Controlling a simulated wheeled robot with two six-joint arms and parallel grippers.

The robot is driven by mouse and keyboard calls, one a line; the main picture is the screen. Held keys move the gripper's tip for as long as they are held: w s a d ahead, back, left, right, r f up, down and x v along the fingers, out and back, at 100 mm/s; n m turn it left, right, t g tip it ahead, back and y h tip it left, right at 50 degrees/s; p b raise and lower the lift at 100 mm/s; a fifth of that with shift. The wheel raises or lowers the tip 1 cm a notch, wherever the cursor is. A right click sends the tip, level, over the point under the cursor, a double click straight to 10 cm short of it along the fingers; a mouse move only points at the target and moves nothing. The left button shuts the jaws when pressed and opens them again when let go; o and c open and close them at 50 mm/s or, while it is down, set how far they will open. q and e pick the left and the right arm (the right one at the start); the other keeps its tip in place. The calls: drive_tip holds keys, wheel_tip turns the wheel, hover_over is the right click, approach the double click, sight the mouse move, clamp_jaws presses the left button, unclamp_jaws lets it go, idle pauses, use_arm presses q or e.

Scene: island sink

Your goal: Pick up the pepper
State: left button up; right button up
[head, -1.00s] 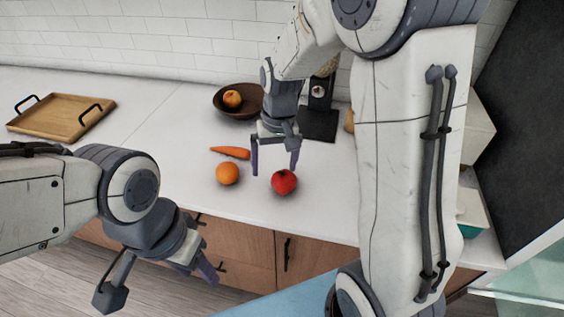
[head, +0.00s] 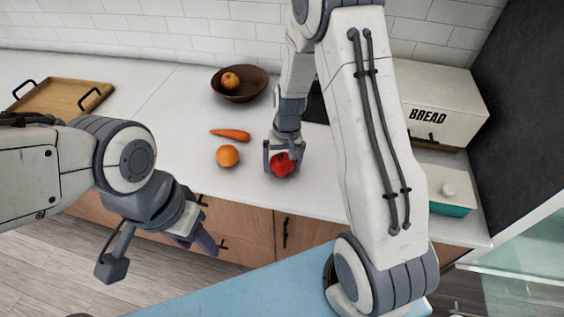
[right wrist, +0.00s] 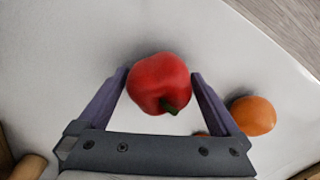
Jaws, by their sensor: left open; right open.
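The red pepper (head: 281,165) sits on the white counter near its front edge. In the right wrist view the pepper (right wrist: 160,82) lies between the two open fingers, with its green stem toward the palm. My right gripper (head: 282,166) is open and comes down from above, with a finger on either side of the pepper. In the right wrist view I see its fingers (right wrist: 160,76) spread around the pepper, with small gaps at the sides. My left gripper (head: 212,245) is open and empty, low in front of the cabinets, far from the pepper.
An orange (head: 228,156) and a carrot (head: 230,134) lie left of the pepper; the orange (right wrist: 253,115) is close beside one finger. A brown bowl (head: 258,88) with a fruit stands behind. A wooden tray (head: 62,96), bread box (head: 440,105) and teal container (head: 450,208) are farther off.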

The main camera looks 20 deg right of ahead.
drive_tip(key=shift+f, duration=0.15)
drive_tip(key=c, duration=1.2)
drive_tip(key=shift+c, duration=0.2)
